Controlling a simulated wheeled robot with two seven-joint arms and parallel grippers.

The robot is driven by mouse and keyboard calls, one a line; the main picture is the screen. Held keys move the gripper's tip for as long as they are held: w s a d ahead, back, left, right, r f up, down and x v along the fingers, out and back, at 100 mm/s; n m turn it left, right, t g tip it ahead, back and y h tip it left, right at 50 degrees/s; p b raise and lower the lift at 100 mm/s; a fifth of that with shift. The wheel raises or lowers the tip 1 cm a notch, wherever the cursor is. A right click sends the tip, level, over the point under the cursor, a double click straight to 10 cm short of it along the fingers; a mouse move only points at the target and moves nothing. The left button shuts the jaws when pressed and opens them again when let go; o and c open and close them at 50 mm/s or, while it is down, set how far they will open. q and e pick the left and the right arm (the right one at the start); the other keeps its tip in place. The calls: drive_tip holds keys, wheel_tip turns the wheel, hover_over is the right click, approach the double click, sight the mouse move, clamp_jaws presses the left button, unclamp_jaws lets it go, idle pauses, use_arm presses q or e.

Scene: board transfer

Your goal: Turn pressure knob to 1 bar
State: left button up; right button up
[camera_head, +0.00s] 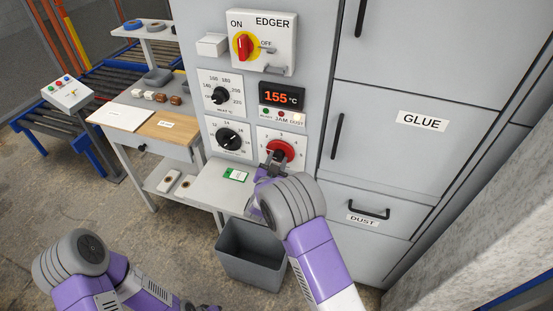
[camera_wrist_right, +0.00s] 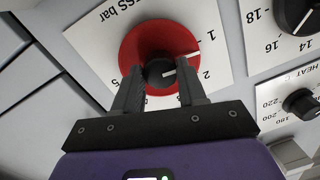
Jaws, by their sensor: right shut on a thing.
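The pressure knob (camera_head: 283,147) is a red disc with a black centre, on a white scale plate at the lower right of the edger panel. In the right wrist view the red knob (camera_wrist_right: 150,42) appears upside down, with a white mark on its rim close to the 1. A short white line also shows on the black centre. My right gripper (camera_head: 272,158) is at the knob; its two fingers (camera_wrist_right: 160,92) are shut on the black centre, one on each side. My left arm crosses the lower left; only a sliver of its gripper (camera_head: 207,308) shows at the bottom edge.
A heat dial (camera_head: 220,96), another black dial (camera_head: 229,139), a 155 °C display (camera_head: 282,96) and a red-yellow switch (camera_head: 243,46) surround the knob. A shelf with a green card (camera_head: 236,175) is below. A grey bin (camera_head: 253,253) stands underneath. Cabinet doors are right.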

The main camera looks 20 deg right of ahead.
drive_tip(key=shift+n+p, duration=0.3)
drive_tip(key=shift+n, duration=0.3)
drive_tip(key=o, duration=1.1)
drive_tip(key=shift+c, duration=0.2)
drive_tip(key=v, duration=0.7)
drive_tip(key=shift+s+a+p, duration=0.15)
drive_tip(key=shift+s+p, duration=0.05)
drive_tip(key=shift+p, duration=0.25)
